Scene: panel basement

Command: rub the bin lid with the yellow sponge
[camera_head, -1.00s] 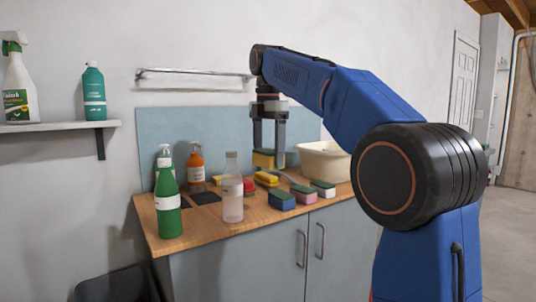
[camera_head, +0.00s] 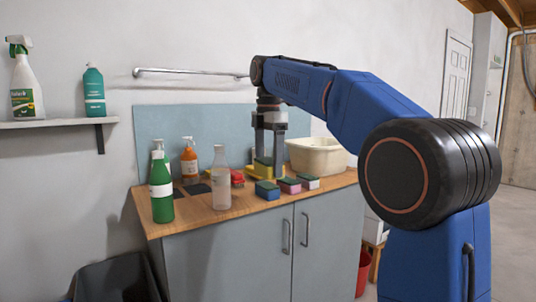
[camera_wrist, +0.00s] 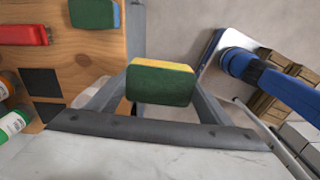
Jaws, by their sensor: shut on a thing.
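My gripper (camera_head: 268,168) is shut on the yellow sponge, with its fingers pointing down near the right half of the wooden counter in the head view. In the wrist view the sponge (camera_wrist: 160,84) sits between the two fingers, with a dark green face and a yellow edge. In the head view only a bit of yellow shows at the fingertips, and I cannot tell its height above the counter. A dark bin-like container (camera_head: 115,278) is cut off at the lower left. I cannot make out a lid on it.
A red bucket (camera_head: 363,272) stands beside the cabinet. Floor lies open at right.

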